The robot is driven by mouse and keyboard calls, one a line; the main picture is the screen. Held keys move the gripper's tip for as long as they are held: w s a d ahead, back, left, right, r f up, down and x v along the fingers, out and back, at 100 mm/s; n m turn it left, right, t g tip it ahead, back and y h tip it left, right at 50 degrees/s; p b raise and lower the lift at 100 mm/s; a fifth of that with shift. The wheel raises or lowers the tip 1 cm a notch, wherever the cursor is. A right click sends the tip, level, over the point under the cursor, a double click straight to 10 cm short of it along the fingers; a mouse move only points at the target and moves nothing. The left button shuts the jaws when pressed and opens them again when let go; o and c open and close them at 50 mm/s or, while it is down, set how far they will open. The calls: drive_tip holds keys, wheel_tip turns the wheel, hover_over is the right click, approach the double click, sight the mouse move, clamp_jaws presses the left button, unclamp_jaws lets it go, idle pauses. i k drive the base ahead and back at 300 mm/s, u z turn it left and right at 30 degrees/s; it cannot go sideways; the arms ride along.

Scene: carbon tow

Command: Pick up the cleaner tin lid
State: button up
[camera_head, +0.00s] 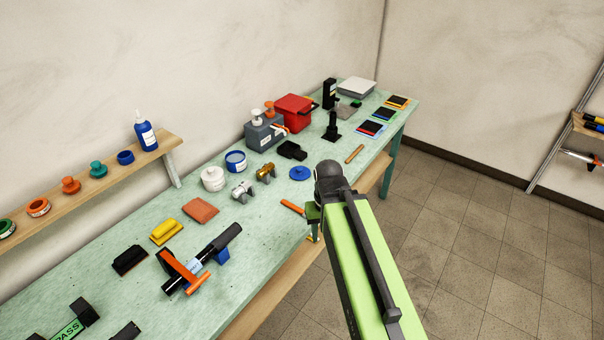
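A blue round lid (301,173) with a small raised knob lies flat on the green workbench (255,255), near the middle of its length. It looks like the cleaner tin lid. A white tin with a blue band (235,161) stands behind it to the left, with its top seemingly open. My gripper (314,236) is at the bench's front edge, nearer the camera than the blue lid and apart from it. My green arm hides most of the gripper, so its fingers do not show clearly.
Metal fittings (242,189) and a white lidded pot (213,179) stand left of the lid. A black tray (291,150) lies behind it. An orange-handled tool (293,207) lies near my gripper, and a wooden stick (354,154) lies right of the lid.

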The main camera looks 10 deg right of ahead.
sight(299, 172)
drive_tip(key=u, duration=0.05)
drive_tip(key=k, duration=0.5)
drive_tip(key=z, duration=1.45)
drive_tip(key=i, duration=2.8)
drive_tip(key=u, duration=0.75)
drive_tip(key=k, duration=0.15)
drive_tip(key=u, duration=3.2)
